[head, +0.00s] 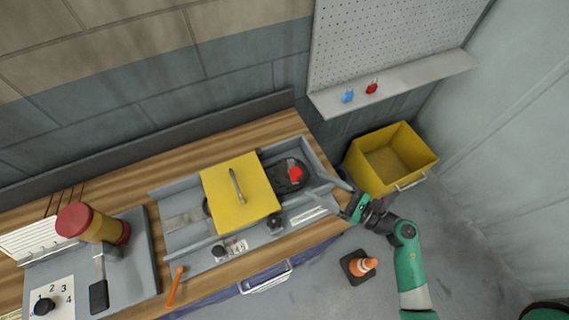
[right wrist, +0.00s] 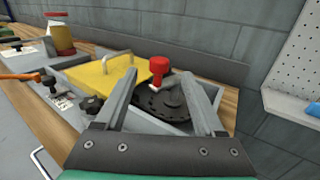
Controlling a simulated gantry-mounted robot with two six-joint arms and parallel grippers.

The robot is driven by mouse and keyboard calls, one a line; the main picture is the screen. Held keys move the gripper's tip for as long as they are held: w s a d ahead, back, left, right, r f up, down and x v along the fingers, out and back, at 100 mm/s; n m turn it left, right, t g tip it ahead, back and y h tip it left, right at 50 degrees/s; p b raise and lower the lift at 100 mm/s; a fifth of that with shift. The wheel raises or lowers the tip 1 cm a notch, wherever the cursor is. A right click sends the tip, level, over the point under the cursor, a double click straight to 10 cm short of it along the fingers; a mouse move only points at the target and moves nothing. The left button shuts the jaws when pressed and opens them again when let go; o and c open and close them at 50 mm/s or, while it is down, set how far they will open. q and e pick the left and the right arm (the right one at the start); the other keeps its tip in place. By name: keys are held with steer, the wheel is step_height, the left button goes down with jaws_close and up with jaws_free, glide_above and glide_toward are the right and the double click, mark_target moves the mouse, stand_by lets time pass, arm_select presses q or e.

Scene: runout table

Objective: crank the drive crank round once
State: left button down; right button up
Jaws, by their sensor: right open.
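The drive crank has a red knob (head: 295,173) standing on a dark round disc (head: 284,180) at the right end of the grey machine. In the right wrist view the red knob (right wrist: 158,66) stands on the black disc (right wrist: 165,103), beyond and between the fingers. My right gripper (head: 345,187) is at the machine's right end, to the right of the knob and apart from it. In the right wrist view its two fingers (right wrist: 163,88) are spread wide with nothing between them. My left gripper is not in view.
A yellow cover (head: 240,205) with a handle sits beside the crank on the machine. A black star knob (head: 276,223) is near the front edge. An orange tool (head: 175,287) lies at left. A yellow bin (head: 367,183) and a traffic cone (head: 362,267) are on the floor.

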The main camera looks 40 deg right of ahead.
mark_target(292, 170)
steer(key=x, duration=1.1)
steer(key=shift+c, duration=0.2)
jaws_close()
stand_by(0.9)
